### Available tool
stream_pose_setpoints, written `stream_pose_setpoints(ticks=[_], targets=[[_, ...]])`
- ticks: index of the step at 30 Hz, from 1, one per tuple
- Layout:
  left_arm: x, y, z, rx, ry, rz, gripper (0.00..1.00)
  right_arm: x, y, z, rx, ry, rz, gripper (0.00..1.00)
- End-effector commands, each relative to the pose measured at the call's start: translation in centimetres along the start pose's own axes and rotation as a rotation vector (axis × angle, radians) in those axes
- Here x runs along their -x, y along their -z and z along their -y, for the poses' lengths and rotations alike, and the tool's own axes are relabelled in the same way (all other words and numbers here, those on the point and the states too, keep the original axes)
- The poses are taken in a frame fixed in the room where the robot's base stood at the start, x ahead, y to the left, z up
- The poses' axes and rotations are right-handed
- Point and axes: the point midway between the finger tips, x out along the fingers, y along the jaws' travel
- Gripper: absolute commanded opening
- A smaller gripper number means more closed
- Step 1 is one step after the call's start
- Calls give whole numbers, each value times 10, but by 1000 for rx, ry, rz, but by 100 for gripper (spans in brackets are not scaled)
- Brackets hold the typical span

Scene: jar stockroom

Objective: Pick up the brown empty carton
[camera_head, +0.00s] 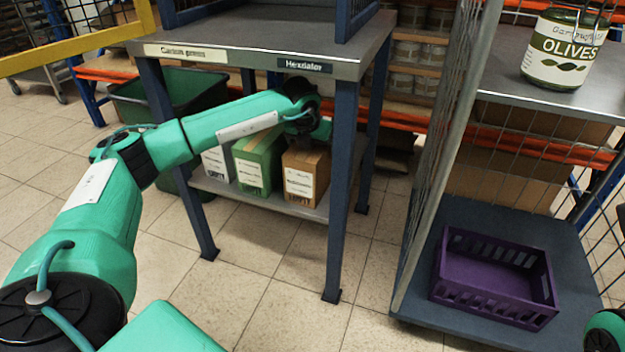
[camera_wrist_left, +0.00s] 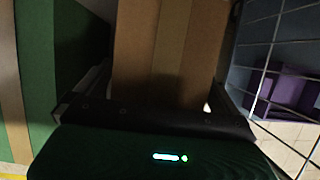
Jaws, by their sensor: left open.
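The brown carton (camera_head: 306,176) stands upright on the lower shelf of the table, at the right end of a row of cartons, with a white label on its front. In the left wrist view the brown carton (camera_wrist_left: 165,45) fills the middle, with a tape strip down it. My left gripper (camera_wrist_left: 160,95) is open, with a finger on either side of the carton; I cannot tell whether they touch it. In the head view my left arm reaches under the table top and its hand is at the carton's top, fingertips hidden.
A green carton (camera_head: 257,160) stands close to the left of the brown one, and a white carton (camera_head: 217,163) beyond it. The table's front leg (camera_head: 340,190) is just right of the brown carton. A trolley holds a purple crate (camera_head: 540,316) and an olives jar (camera_head: 563,48).

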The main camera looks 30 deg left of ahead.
Motion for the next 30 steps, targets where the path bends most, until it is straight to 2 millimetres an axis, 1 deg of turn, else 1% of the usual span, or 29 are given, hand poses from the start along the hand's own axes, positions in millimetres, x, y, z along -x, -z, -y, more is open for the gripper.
stream_pose_setpoints(ticks=[14, 15, 17, 18, 20, 21, 22, 23, 30], targets=[[-3, 1, 0, 0, 0, 0, 100, 0, 0, 0, 0, 1, 1, 36], [-3, 1, 0, 0, 0, 0, 92, 0, 0, 0, 0, 1, 2, 36], [-3, 1, 0, 0, 0, 0, 80, 0, 0, 0, 0, 1, 2, 36], [-3, 1, 0, 0, 0, 0, 72, 0, 0, 0, 0, 0, 2, 36], [-3, 1, 0, 0, 0, 0, 61, 0, 0, 0, 0, 0, 3, 36], [-3, 1, 0, 0, 0, 0, 53, 0, 0, 0, 0, 0, 3, 36], [-3, 1, 0, 0, 0, 0, 47, 0, 0, 0, 0, 0, 3, 36], [-3, 1, 0, 0, 0, 0, 45, 0, 0, 0, 0, 0, 3, 36], [-2, 1, 0, 0, 0, 0, 45, 0, 0, 0, 0, 0, 3, 36]])
